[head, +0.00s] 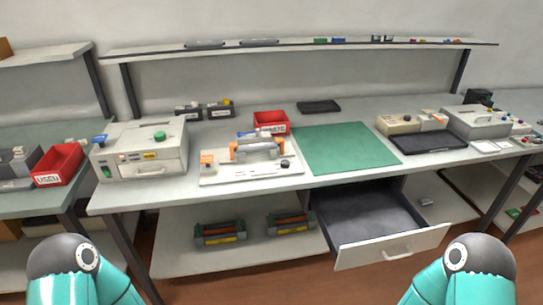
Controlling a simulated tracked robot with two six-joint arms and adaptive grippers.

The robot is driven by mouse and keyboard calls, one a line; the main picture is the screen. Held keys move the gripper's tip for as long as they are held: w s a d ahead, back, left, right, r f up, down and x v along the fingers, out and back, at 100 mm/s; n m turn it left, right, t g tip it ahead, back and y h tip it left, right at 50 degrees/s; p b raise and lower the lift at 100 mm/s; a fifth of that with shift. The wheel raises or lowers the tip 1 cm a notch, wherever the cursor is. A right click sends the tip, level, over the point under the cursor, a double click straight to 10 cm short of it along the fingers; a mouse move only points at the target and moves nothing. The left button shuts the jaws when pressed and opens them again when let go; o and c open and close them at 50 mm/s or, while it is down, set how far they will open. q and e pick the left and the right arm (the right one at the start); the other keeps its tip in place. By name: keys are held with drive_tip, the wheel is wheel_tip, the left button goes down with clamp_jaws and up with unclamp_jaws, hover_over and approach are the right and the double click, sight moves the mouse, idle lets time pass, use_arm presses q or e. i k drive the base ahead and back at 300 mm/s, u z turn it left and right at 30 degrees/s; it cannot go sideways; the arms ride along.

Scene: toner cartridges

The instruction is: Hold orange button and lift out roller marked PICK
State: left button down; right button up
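A white flat unit (250,172) lies on the middle bench, left of the green mat. A grey roller-like cylinder (256,147) sits across its top, with orange parts near its right end (283,153) and behind it. A small block with an orange top (207,158) stands at the unit's left end, and a dark round knob (285,164) at its right end. I cannot tell which orange part is the button, and no PICK marking is readable. Neither gripper is in view; only teal links of my two arms show at the bottom corners.
A green mat (345,148) is clear. Below it a drawer (392,243) stands open and looks empty. A grey machine (139,151) stands left, a red bin (270,122) behind the unit, and a dark tray (428,142) at right. A red USED bin (58,165) is far left.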

sight(259, 147)
drive_tip(key=u, duration=0.2)
drive_tip(key=i, duration=0.75)
drive_tip(key=u, duration=0.4)
drive_tip(key=k, duration=0.75)
drive_tip(key=z, duration=0.2)
drive_tip(key=i, duration=1)
drive_tip(key=z, duration=0.05)
